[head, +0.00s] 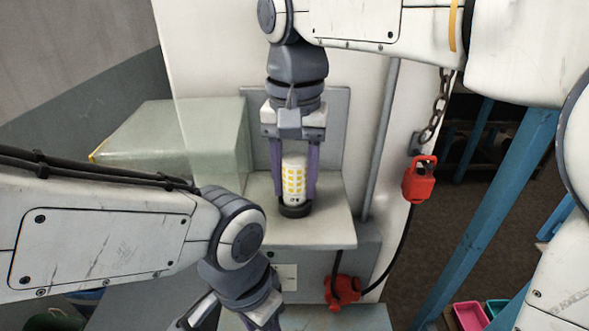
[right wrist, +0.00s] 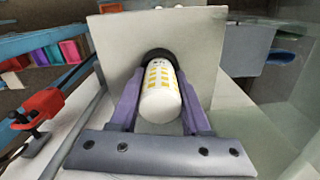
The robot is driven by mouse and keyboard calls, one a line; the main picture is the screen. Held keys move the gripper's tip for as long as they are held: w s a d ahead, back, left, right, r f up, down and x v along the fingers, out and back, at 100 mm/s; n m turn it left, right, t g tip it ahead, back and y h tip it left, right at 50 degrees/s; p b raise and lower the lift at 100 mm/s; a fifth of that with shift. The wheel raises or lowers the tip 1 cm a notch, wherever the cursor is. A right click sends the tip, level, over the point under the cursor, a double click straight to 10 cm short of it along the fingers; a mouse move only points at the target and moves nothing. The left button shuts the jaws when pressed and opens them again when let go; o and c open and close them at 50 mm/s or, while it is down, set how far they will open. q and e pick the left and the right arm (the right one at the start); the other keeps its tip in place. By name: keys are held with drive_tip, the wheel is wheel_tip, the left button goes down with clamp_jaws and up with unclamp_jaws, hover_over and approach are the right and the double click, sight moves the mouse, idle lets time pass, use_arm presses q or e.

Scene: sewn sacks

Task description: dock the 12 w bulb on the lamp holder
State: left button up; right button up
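The 12 w bulb (head: 294,182) is a white cylinder with yellow squares, upright in the head view. Its lower end is at the dark round lamp holder (head: 295,211) on a pale ledge; I cannot tell whether it is fully seated. My right gripper (head: 295,190) points down with its purple fingers closed against both sides of the bulb. The right wrist view shows the bulb (right wrist: 161,95) between the fingers, its far end at the dark ring of the holder (right wrist: 158,55). My left gripper (head: 235,318) is at the bottom edge, its fingertips cut off.
A translucent greenish box (head: 165,140) stands left of the ledge (head: 325,232). A grey pipe (head: 380,140), a chain and a red padlock-like block (head: 419,180) are to the right. A red plug (head: 342,290) with a black cable hangs below. Blue beams (head: 490,215) stand further right.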

drive_tip(key=shift+o, duration=0.4)
drive_tip(key=shift+r, duration=0.1)
wheel_tip(320, 180, up, 9)
drive_tip(key=p, duration=0.8)
drive_tip(key=shift+r, duration=0.95)
